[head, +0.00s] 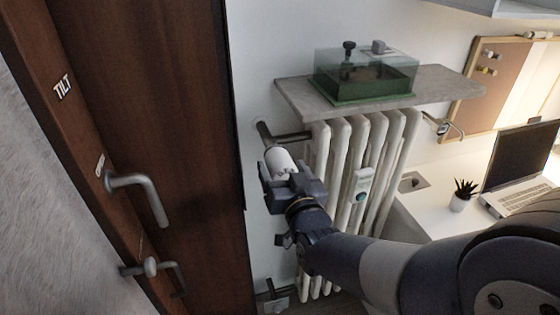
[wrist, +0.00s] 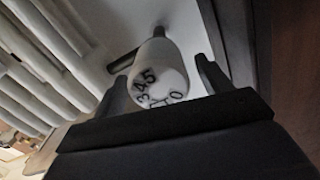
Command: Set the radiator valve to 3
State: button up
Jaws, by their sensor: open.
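The radiator valve is a white knob (head: 280,161) on the pipe at the upper left of the radiator (head: 350,150). In the wrist view the knob (wrist: 158,75) shows dark numbers, with 5, 4, 3 and 0 readable and others partly hidden by my gripper's body. Which number is at the index mark cannot be told. My gripper (head: 280,180) is at the knob's near end. In the wrist view its two open fingers (wrist: 160,80) stand on either side of the knob, with visible gaps.
A stone shelf (head: 440,88) with a green-based clear box (head: 365,75) sits above the radiator. A brown door with a metal handle (head: 145,190) is on the left.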

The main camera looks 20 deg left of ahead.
jog(key=shift+x, duration=1.3)
jog(key=c, duration=1)
jog(key=shift+o, duration=0.2)
